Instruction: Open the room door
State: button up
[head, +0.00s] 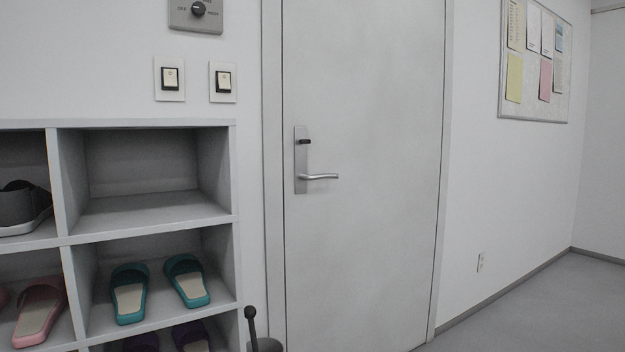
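The room door (365,120) is a plain light grey panel in the middle of the head view. It looks shut in its frame. A silver lever handle (321,177) sticks out to the right from a tall metal plate (300,160) on the door's left side. The lever lies about level. A small dark knob (305,141) sits on the plate above the lever. My gripper is not in view, and nothing touches the handle.
A grey shoe shelf (236,200) with teal slippers (130,290) stands left of the door. A dark upright handle (251,325) rises between shelf and door. Switches (171,79) and a dial panel (197,10) are above the shelf. The floor (545,305) at right is clear.

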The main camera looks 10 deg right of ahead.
aim_at(362, 80)
jog(key=u, duration=0.35)
jog(key=i, duration=1)
jog(key=z, duration=0.85)
